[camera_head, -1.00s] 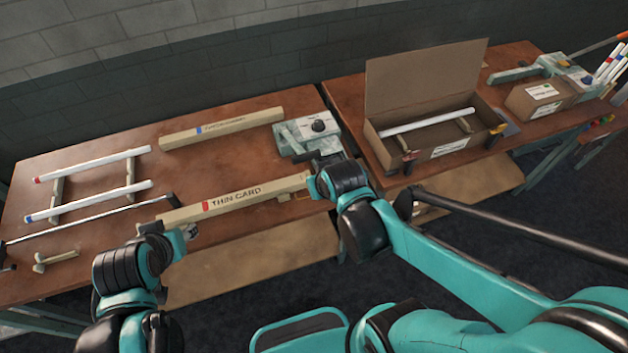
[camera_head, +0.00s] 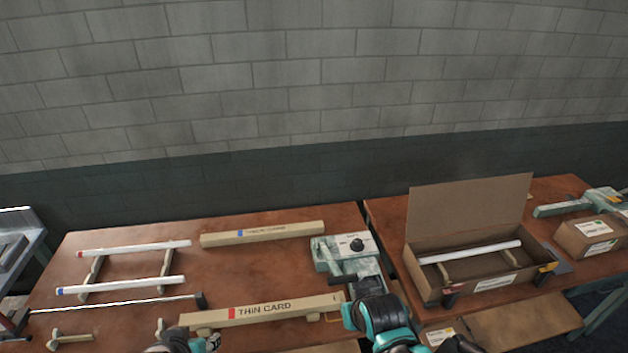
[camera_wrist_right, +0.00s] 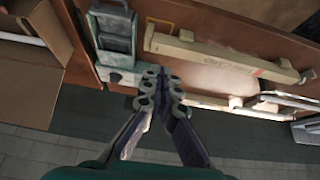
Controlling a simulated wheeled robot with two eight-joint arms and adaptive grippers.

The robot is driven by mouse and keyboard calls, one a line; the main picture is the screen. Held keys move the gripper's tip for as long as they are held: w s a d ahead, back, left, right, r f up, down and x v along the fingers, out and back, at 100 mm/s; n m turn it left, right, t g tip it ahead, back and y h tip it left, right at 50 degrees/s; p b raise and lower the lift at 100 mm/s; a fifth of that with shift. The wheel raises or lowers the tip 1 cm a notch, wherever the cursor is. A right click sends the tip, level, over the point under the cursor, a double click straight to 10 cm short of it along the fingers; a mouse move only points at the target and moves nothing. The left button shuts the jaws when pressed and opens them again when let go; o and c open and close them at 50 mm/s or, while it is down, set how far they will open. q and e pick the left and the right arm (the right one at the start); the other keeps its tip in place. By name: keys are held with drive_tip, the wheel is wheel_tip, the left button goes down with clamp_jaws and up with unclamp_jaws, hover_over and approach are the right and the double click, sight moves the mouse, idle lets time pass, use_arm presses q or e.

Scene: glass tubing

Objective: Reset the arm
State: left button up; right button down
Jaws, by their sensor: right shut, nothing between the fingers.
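My right arm reaches up from the bottom middle of the head view, and its gripper (camera_head: 350,286) is over the front of the grey-green device with a black knob (camera_head: 343,247). In the right wrist view, my right gripper (camera_wrist_right: 160,78) is shut and empty, with its fingertips together in front of the device (camera_wrist_right: 116,76). My left gripper (camera_head: 208,344) shows only partly at the bottom edge of the head view, near the left end of the THIN CARD beam (camera_head: 265,311). Its fingers are not clear.
Two white tubes (camera_head: 135,247) lie on rails at left, with a dark-ended metal rod (camera_head: 120,304) in front. A second card beam (camera_head: 262,233) lies behind. An open cardboard box (camera_head: 470,260) at right holds a white tube (camera_head: 470,252).

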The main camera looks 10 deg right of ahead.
drive_tip(key=s+d+f+b, duration=0.2)
drive_tip(key=s+f+b, duration=0.3)
drive_tip(key=b, duration=0.7)
drive_tip(key=shift+s+d+f+t, duration=0.2)
drive_tip(key=shift+s+f+t, duration=0.2)
drive_tip(key=shift+s, duration=0.45)
